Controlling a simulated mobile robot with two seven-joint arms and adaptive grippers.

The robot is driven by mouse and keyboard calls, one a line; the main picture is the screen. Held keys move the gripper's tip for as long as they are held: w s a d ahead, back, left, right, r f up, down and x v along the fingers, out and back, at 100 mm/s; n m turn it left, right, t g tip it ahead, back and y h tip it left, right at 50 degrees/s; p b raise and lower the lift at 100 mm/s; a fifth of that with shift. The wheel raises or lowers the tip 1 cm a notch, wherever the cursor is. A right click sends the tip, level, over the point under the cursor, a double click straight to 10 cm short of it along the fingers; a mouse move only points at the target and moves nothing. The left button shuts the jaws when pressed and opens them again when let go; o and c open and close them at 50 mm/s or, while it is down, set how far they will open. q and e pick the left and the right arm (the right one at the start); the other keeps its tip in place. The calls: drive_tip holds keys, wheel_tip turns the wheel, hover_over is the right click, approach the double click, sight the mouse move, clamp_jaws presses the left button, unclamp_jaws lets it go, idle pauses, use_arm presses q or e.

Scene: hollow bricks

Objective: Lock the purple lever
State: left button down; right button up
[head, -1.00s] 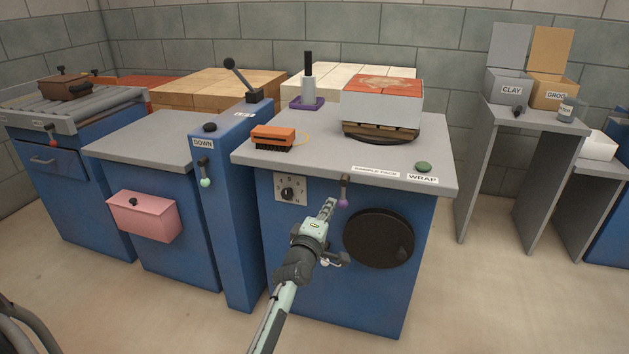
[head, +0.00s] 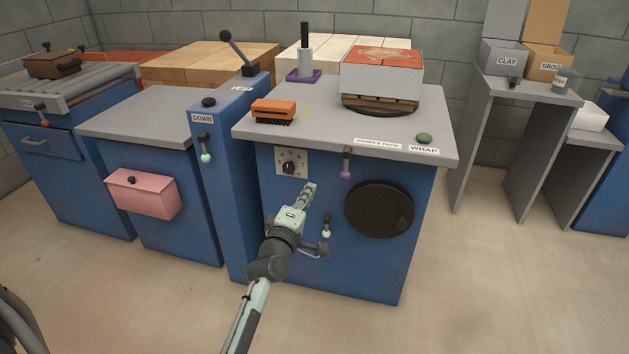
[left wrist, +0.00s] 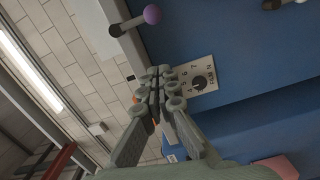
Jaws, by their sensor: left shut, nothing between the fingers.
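The purple lever (head: 346,165) hangs from the top front edge of the blue cabinet (head: 300,270), its purple knob pointing down. In the left wrist view the purple lever (left wrist: 151,15) shows at the top, apart from my fingers. My left gripper (head: 309,188) is shut and empty in front of the cabinet, to the left of the lever and a little below it. In the left wrist view the closed fingertips (left wrist: 160,75) are beside the dial plate (left wrist: 195,80). My right gripper is not in view.
A white-knobbed lever (head: 327,225) and a round dark disc (head: 379,209) are on the same cabinet front, right of my gripper. An orange brush (head: 273,110) and a wrapped stack (head: 381,80) are on top. A green-knobbed lever (head: 205,148) is on the narrow cabinet to the left.

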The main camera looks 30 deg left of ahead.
use_arm(q)
drive_tip(key=shift+s+d, duration=0.15)
drive_tip(key=shift+s, duration=0.6)
drive_tip(key=shift+s+d, duration=0.1)
drive_tip(key=shift+s, duration=0.65)
drive_tip(key=s+d+f+m+g+h, duration=0.2)
drive_tip(key=s+d+f+m+g, duration=0.3)
drive_tip(key=f, duration=0.4)
drive_tip(key=s+d+f+m+g+h, duration=0.2)
drive_tip(key=s+f+m, duration=0.3)
drive_tip(key=f+m, duration=0.3)
drive_tip(key=s+a+f+m+g+y, duration=0.1)
drive_tip(key=s+f+m+g, duration=0.2)
drive_tip(key=s+f, duration=0.3)
drive_tip(key=s+a+f+m+g+y, duration=0.1)
drive_tip(key=s+f+m+g, duration=0.3)
drive_tip(key=s, duration=0.8)
wheel_tip(320, 180, down, 2)
drive_tip(key=shift+s+f+g, duration=0.1)
drive_tip(key=shift+s+g, duration=0.1)
drive_tip(key=shift+g, duration=0.2)
